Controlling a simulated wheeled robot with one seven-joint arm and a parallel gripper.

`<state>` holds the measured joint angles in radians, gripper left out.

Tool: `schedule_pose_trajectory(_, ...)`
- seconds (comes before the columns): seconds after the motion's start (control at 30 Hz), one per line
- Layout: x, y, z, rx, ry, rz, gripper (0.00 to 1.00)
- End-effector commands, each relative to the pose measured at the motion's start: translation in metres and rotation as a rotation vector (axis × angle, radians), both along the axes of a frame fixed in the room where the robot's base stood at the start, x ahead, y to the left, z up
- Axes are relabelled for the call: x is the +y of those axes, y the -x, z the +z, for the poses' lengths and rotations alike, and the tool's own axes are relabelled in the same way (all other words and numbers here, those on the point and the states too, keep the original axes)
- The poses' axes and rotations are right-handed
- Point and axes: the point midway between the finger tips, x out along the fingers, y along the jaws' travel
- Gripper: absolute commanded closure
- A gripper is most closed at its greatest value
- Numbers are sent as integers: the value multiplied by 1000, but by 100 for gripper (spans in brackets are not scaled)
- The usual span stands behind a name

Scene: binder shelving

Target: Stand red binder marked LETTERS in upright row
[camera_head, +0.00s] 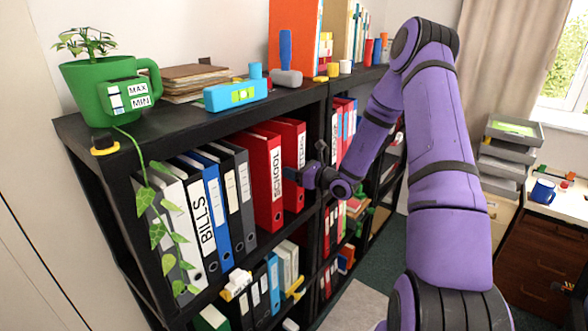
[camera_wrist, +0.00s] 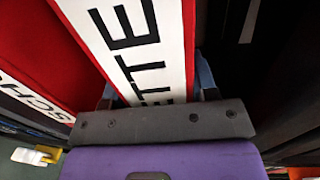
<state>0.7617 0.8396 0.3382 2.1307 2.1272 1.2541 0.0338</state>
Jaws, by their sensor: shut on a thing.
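The red binder marked LETTERS (camera_head: 297,150) is at the right end of the upper shelf's row, just right of the red SCHOOL binder (camera_head: 268,190). It looks upright. My gripper (camera_head: 291,173) is shut on its spine, covering the lower part of the label. In the wrist view the LETTERS binder's white label (camera_wrist: 130,40) fills the middle, with a finger of my gripper (camera_wrist: 155,82) on each side. The SCHOOL binder (camera_wrist: 30,40) is beside it at the left. The binder's back and base contact are hidden.
Other binders, including a white BILLS binder (camera_head: 203,225), stand left of SCHOOL. A dark shelf divider (camera_head: 324,130) is close on the right. The shelf top holds a green plant mug (camera_head: 95,85), a blue level-like tool (camera_head: 235,94) and a mallet (camera_head: 286,62). Loose items lie on lower shelves.

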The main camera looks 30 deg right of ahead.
Motion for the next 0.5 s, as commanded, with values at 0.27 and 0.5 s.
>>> schedule_pose_trajectory(0.27,0,0,-3,-4,0,0,45)
schedule_pose_trajectory(0.5,0,0,-3,-2,0,0,17)
